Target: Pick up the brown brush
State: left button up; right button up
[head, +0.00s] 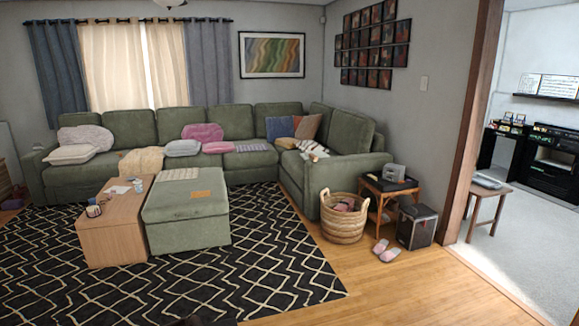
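No object is clearly recognisable as a brown brush from this distance. A small orange-brown item (201,194) lies on top of the green ottoman (190,229); it is too small to tell whether it is a brush. The wooden coffee table (118,238) beside the ottoman holds a cup (93,211), papers (117,190) and other small things that I cannot make out. Neither of my grippers is in view.
A green sectional sofa (57,181) with cushions runs along the back and right. A black patterned rug (255,270) lies in front. A wicker basket (343,225), side table (388,187), black box (416,227) and pink slippers (385,250) stand at right. Wooden floor (400,295) is clear.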

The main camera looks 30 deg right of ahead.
aim_at(314, 157)
jog(key=z, duration=1.2)
jog(key=l+z, duration=0.2)
jog(key=z, duration=0.15)
jog(key=i+l, duration=0.1)
jog(key=l, duration=0.2)
jog(key=i+l, duration=0.1)
jog(key=l, duration=0.2)
jog(key=i+l+u, duration=0.1)
jog(key=l, duration=0.2)
jog(key=i+l+u, duration=0.3)
jog(key=i+l, duration=0.45)
jog(key=i+u, duration=0.3)
jog(key=i, duration=0.4)
jog(key=i+l+u, duration=0.1)
jog(key=i+u, duration=0.2)
jog(key=i, duration=3.25)
jog(key=j+u, duration=0.05)
jog(key=j, duration=0.1)
